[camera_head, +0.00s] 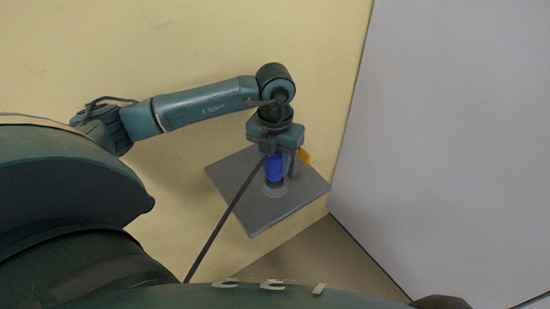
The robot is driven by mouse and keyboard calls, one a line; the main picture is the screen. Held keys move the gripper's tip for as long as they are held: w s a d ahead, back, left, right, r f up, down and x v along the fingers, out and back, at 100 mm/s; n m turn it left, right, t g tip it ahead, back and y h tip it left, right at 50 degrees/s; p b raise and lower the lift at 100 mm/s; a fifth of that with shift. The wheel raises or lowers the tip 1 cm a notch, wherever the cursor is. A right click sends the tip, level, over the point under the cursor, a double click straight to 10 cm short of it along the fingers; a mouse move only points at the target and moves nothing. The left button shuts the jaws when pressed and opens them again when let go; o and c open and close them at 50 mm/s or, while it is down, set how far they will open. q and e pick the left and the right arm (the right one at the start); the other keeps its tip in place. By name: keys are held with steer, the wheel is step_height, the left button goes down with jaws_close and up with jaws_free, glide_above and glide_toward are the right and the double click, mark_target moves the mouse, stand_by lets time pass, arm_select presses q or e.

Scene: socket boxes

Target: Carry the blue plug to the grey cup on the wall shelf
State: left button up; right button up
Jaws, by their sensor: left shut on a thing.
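The blue plug (273,169) is held upright between the fingers of my left gripper (275,158), which points down over the wall shelf. The grey cup (274,188) stands on the shelf (297,200) directly below the plug. The plug's lower end is at the cup's rim in this view; I cannot tell whether it is inside the cup or just above it. The gripper hides the plug's upper part. My right gripper is not in view.
The shelf is a small grey board on the yellow wall (200,40), with free room around the cup. A small orange thing (305,156) shows beside my left gripper. A pale grey wall (450,130) stands close to the right of the shelf.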

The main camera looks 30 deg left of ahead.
arm_select(q)
steer(key=shift+f+b, duration=0.75)
steer(key=shift+f, duration=0.15)
steer(key=shift+f, duration=0.15)
steer(key=shift+f+b, duration=0.5)
steer(key=shift+b, duration=0.05)
steer(key=o, duration=1.1)
